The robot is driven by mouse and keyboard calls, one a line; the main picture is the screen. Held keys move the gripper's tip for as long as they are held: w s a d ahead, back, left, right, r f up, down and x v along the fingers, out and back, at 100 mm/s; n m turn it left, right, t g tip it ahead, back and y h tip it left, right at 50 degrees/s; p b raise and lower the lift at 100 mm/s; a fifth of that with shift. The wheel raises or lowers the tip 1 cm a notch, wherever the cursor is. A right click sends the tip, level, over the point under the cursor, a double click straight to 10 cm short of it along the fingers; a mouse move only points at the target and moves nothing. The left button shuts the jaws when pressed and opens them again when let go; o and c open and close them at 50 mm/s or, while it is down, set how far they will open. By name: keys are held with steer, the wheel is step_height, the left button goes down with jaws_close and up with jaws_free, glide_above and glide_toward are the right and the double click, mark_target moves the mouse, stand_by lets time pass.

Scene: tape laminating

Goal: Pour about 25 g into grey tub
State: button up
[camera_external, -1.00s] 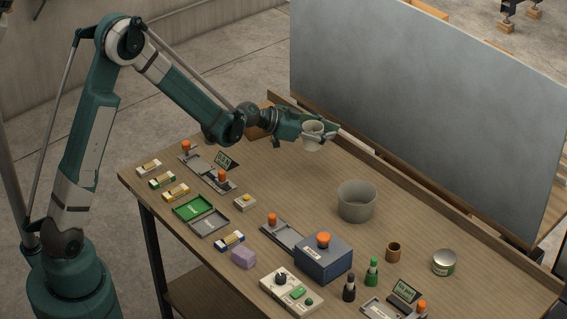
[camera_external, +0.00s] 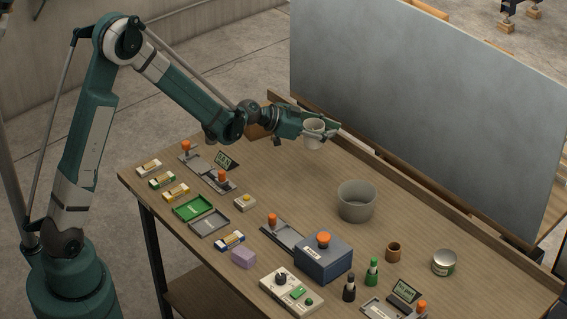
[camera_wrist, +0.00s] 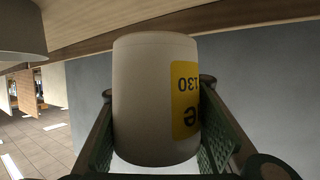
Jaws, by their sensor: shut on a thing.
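My gripper (camera_external: 318,134) is shut on a pale cup (camera_external: 313,140) and holds it above the back part of the table. In the wrist view the cup (camera_wrist: 146,100) sits between the two green fingers and shows a yellow label with "130" upside down in that picture. The cup looks close to upright in the external view; what is inside it cannot be made out. The grey tub (camera_external: 356,204) stands open on the table, to the right of and below the held cup in the picture, apart from it. Its inside looks empty as far as it shows.
A blue box with an orange knob (camera_external: 323,260), two small bottles (camera_external: 372,272), a brown cup (camera_external: 393,252) and a tin (camera_external: 444,263) stand near the tub. Scales, trays and small packs lie at the left. A grey board (camera_external: 430,110) rises behind the table.

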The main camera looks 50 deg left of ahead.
steer(key=d+f+b, duration=0.1)
steer(key=d+f, duration=0.1)
steer(key=d, duration=0.1)
steer(key=d+f+b, duration=0.2)
steer(key=d, duration=0.2)
steer(key=d+f+b, duration=0.2)
steer(key=d, duration=0.2)
steer(key=shift+s+d, duration=0.1)
steer(key=shift+s, duration=0.2)
steer(key=shift+s+d+f+b, duration=0.1)
steer(key=shift+d+f+b, duration=0.1)
steer(key=shift+d, duration=0.2)
steer(key=shift+s+d+f+b, duration=0.1)
steer(key=shift+d+b, duration=0.1)
steer(key=shift+d, duration=0.2)
steer(key=shift+r, duration=0.15)
steer(key=s+d+r+m+t+y+p, duration=0.1)
steer(key=d+r+m+t+y+p, duration=0.1)
steer(key=d+r+m+y+p, duration=0.2)
steer(key=shift+s+d+r+m+y+p, duration=0.25)
steer(key=shift+r+m+y+p, duration=0.55)
steer(key=shift+r+m+p, duration=1.15)
steer(key=shift+w+f+m+b, duration=0.15)
steer(key=shift+f+m+b, duration=0.2)
steer(key=shift+f+m, duration=0.15)
steer(key=shift+c, duration=0.2)
steer(key=shift+d+f+m+y, duration=0.1)
steer(key=shift+f+m+y, duration=0.15)
steer(key=shift+m+y, duration=0.15)
